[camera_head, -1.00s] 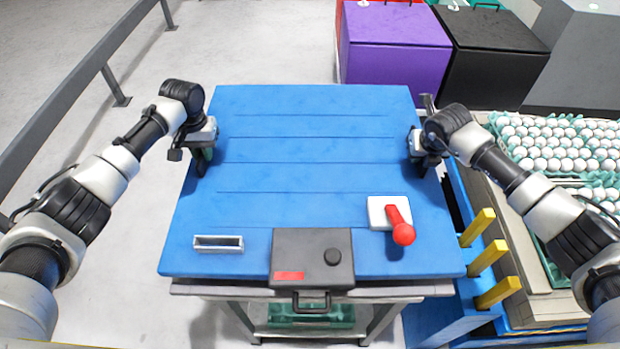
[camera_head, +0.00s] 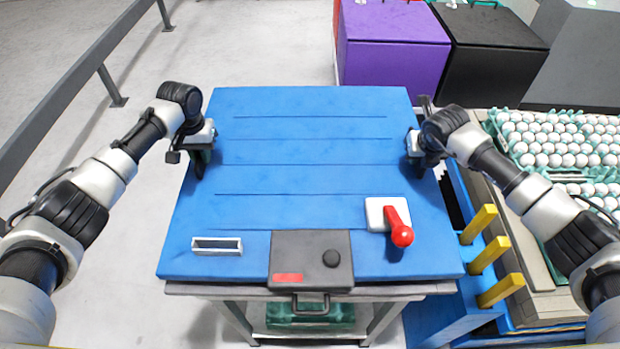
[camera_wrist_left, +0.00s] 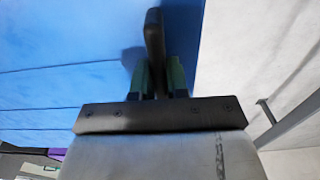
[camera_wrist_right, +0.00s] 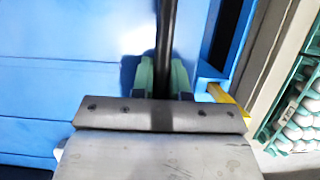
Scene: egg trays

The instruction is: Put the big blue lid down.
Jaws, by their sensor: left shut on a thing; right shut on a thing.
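The big blue lid (camera_head: 300,170) is a wide flat panel in the middle of the head view. It lies over a grey table or cart, and I cannot tell whether it rests fully on it. My left gripper (camera_head: 203,150) is shut on a dark handle at the lid's left edge. In the left wrist view that handle (camera_wrist_left: 154,40) stands between the green fingers (camera_wrist_left: 158,78). My right gripper (camera_head: 420,150) is shut on a dark handle at the right edge. In the right wrist view that handle (camera_wrist_right: 167,40) passes between the fingers (camera_wrist_right: 162,76).
A dark box (camera_head: 312,258), a white frame (camera_head: 217,246) and a red lever (camera_head: 400,225) sit at the lid's near side. Yellow posts (camera_head: 490,255) and egg trays (camera_head: 560,138) stand to the right. Purple (camera_head: 395,55) and black (camera_head: 490,55) bins stand behind.

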